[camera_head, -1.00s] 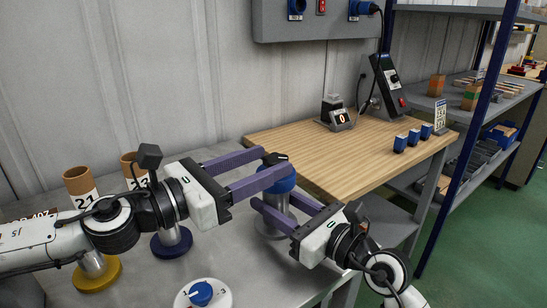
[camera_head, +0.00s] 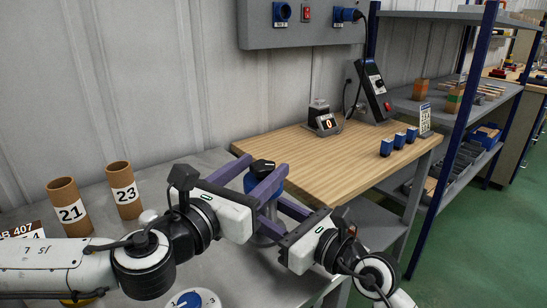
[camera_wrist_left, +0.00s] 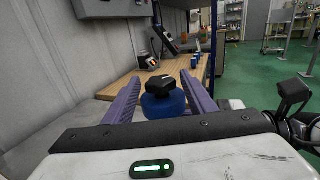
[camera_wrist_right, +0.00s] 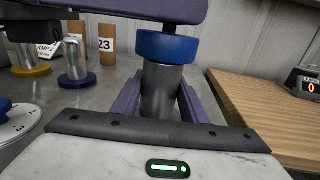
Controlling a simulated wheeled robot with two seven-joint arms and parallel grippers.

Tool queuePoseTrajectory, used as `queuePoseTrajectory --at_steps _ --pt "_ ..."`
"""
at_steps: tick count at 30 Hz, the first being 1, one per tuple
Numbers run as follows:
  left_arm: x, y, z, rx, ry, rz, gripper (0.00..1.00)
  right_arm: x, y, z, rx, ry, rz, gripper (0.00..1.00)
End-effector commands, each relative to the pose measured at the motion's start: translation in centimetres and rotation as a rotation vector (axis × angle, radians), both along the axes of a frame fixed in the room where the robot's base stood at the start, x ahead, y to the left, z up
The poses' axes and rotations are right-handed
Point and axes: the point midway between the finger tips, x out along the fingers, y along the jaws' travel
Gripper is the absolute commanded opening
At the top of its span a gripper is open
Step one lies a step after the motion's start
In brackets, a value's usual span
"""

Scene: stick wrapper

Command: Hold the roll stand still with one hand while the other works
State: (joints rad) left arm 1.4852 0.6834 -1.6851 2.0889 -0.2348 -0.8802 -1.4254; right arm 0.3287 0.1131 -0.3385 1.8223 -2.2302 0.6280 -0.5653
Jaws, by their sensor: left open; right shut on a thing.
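The roll stand is a grey upright post with a blue collar (camera_head: 250,182) and a black knob (camera_head: 262,166) on top. My right gripper (camera_head: 264,220) is shut on the grey post below the collar. The right wrist view shows the post (camera_wrist_right: 161,90) between its fingers and the blue collar (camera_wrist_right: 167,46) above them. My left gripper (camera_head: 266,168) is open, higher up, its fingers on either side of the top. The left wrist view shows the collar (camera_wrist_left: 163,104) and knob (camera_wrist_left: 161,84) between the spread fingers. The stand's base is hidden in the head view.
Cardboard tubes marked 21 (camera_head: 69,207) and 23 (camera_head: 124,190) stand at the left. A numbered dial (camera_head: 190,300) is at the front. Behind the stand, a wooden bench (camera_head: 320,165) holds a counter reading 0 (camera_head: 326,123) and small blue blocks (camera_head: 399,141). A shelf (camera_head: 450,105) stands right.

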Motion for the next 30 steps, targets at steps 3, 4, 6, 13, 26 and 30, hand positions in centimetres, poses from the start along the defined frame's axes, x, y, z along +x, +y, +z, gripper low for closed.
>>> queuePoseTrajectory --at_steps 3,4,6,13,26,30 --pt "2.0 -1.3 0.0 0.000 -0.001 0.000 0.51 0.0 0.0 -0.1 0.001 0.004 0.001 0.00" --pt "2.4 -1.5 0.1 -0.001 -0.001 0.000 0.51 0.0 0.0 -0.1 0.001 0.004 0.001 0.00" --pt "3.3 -2.0 0.0 0.000 -0.001 0.000 0.51 0.0 0.0 -0.1 0.001 0.004 0.001 0.00" --pt "4.6 -2.8 0.0 -0.001 0.000 -0.002 0.51 0.0 0.0 -0.1 0.001 0.004 0.001 0.00" --pt "4.7 -2.8 0.0 -0.001 0.000 -0.001 0.24 0.0 0.0 -0.1 0.001 0.004 0.001 0.00" --pt "4.7 -2.8 0.0 -0.001 0.000 -0.001 0.11 0.0 0.0 -0.1 0.001 0.004 0.001 0.00"
